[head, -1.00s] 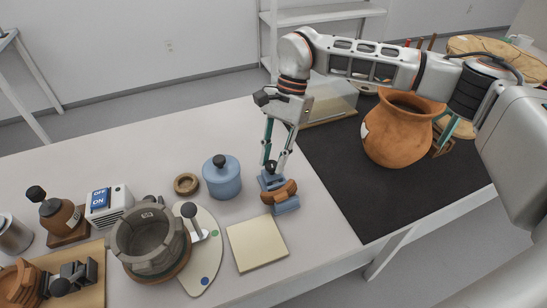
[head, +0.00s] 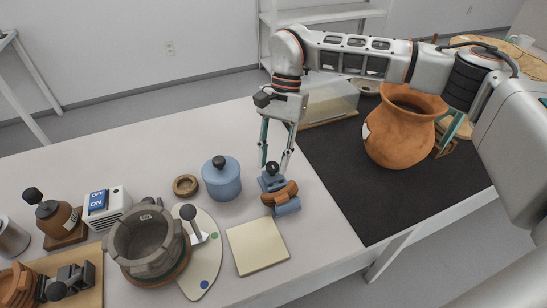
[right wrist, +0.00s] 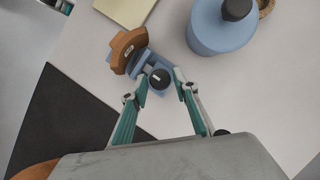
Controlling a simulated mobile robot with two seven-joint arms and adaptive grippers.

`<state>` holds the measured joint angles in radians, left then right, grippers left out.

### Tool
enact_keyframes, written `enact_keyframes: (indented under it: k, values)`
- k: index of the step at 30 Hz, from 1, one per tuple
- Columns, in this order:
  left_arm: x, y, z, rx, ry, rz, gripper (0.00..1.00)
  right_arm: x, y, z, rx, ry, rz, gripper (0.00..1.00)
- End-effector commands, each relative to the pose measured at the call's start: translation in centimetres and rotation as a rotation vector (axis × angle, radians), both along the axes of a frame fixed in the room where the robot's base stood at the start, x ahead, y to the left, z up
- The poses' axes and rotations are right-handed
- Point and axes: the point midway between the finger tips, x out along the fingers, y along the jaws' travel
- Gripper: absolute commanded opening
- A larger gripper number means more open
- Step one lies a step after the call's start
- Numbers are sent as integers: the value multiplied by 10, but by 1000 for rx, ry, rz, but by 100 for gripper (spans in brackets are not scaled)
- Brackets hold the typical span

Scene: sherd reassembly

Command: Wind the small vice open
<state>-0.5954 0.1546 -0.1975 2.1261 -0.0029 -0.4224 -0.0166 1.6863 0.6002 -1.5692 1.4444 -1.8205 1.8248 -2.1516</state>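The small vice (head: 287,209) is blue with a black knob (head: 272,168) on its far end. A curved terracotta sherd (head: 280,194) sits in the vice's jaws. My right gripper (head: 274,166) points down at the knob with its fingers apart. In the right wrist view the knob (right wrist: 159,78) lies between the two fingertips, with a gap visible on each side. The sherd (right wrist: 126,49) is on the vice's far side there. I cannot tell how far the jaws are apart. My left gripper is not in view.
A blue lidded jar (head: 221,180) and wooden ring (head: 186,186) stand left of the vice. A cream pad (head: 257,246) lies in front. A terracotta pot (head: 400,130) stands on the black mat (head: 365,205) at right.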

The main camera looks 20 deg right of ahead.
Motion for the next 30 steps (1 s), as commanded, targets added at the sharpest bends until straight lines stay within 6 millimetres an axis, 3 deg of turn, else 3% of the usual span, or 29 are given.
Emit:
enact_keyframes:
  k: [14, 30]
  values:
    - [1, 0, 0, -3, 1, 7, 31, 2, -2, 7, -1, -1, -2, 40]
    - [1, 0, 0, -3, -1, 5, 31, 30, -26, 95, -1, -2, -2, 40]
